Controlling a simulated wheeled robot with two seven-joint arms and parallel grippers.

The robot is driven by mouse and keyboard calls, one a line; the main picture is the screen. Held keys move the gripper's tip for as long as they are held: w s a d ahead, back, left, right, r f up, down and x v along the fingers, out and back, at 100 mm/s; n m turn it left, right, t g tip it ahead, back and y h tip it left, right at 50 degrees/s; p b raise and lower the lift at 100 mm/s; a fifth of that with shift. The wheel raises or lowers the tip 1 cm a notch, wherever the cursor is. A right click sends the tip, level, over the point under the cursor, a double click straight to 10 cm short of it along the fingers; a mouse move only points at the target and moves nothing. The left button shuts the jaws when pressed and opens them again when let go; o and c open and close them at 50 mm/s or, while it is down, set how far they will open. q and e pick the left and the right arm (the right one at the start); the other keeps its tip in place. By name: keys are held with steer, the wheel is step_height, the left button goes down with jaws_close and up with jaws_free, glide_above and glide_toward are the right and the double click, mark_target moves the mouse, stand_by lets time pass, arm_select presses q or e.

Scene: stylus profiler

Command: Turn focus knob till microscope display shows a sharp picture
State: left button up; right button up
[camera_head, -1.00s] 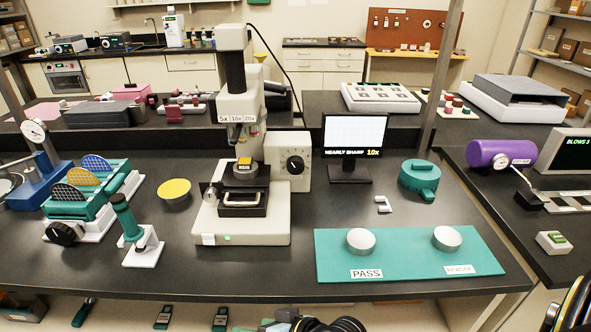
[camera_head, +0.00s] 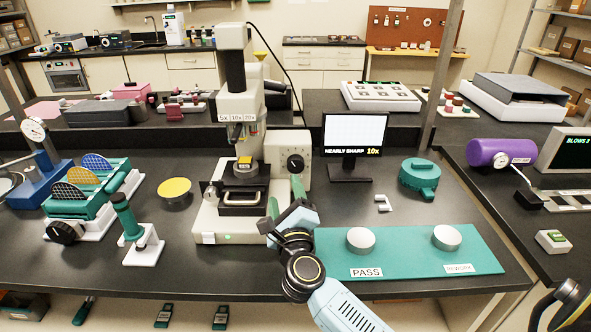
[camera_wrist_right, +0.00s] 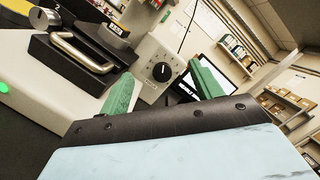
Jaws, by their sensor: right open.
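The microscope (camera_head: 238,75) stands upright on the bench. The display (camera_head: 352,132) reads "NEARLY SHARP 10x" under a pale, blank-looking screen. My right gripper (camera_head: 285,198) is open, its green fingers pointing up toward the knob from in front and below. In the right wrist view the knob lies between the fingers (camera_wrist_right: 160,88), beyond their tips and apart from them. My left gripper is not in view.
A green mat (camera_head: 400,262) with PASS and rework spots and two grey discs lies at right. A teal round device (camera_head: 420,178) and a small metal bracket (camera_head: 383,204) are near the display. A yellow-topped dish (camera_head: 174,190) and a teal stand (camera_head: 130,226) are at left.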

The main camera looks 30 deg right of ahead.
mark_target(295, 167)
steer(key=w+d+f+m+g+h, duration=0.1)
steer(key=w+d, duration=0.2)
steer(key=w, duration=0.1)
steer(key=w+d+f+m+g+b, duration=0.1)
steer(key=w+d, duration=0.2)
steer(key=w, duration=0.1)
steer(key=w+d+f+m+g+h, duration=0.1)
steer(key=w+d+m, duration=0.1)
steer(key=w+d, duration=0.2)
steer(key=shift+h, duration=0.3)
steer(key=c, duration=1)
steer(key=shift+s+b, duration=0.1)
steer(key=shift+b, duration=0.2)
